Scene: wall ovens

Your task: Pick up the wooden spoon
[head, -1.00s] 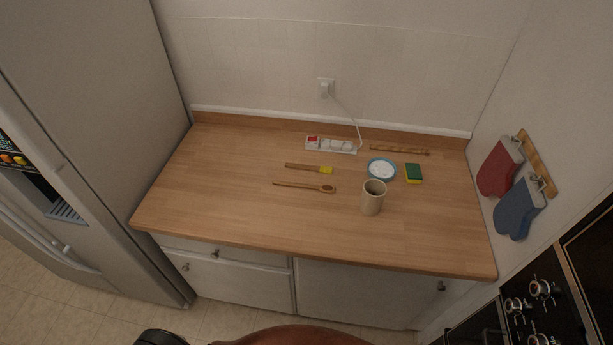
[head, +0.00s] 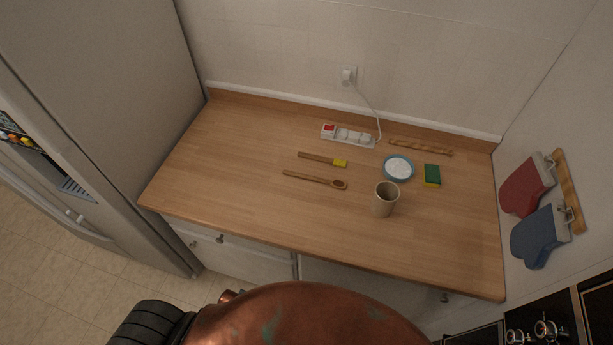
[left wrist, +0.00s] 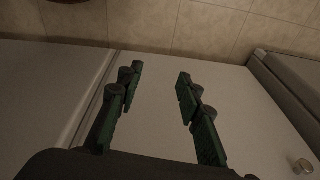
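The wooden spoon (head: 315,179) lies flat on the wooden counter (head: 230,190), its bowl end to the right and its handle to the left. My left gripper (left wrist: 160,80) shows in the left wrist view with its two green-padded fingers spread apart and nothing between them. It faces a pale cabinet front and the tiled floor, away from the spoon. Neither gripper shows in the head view, and my right gripper is not seen.
A yellow-ended brush (head: 322,159) lies just behind the spoon. A beige cup (head: 385,200), a blue-rimmed bowl (head: 398,168) and a sponge (head: 432,176) stand to its right. A power strip (head: 348,136) lies behind. The counter's left part is clear. A fridge (head: 110,110) borders the left.

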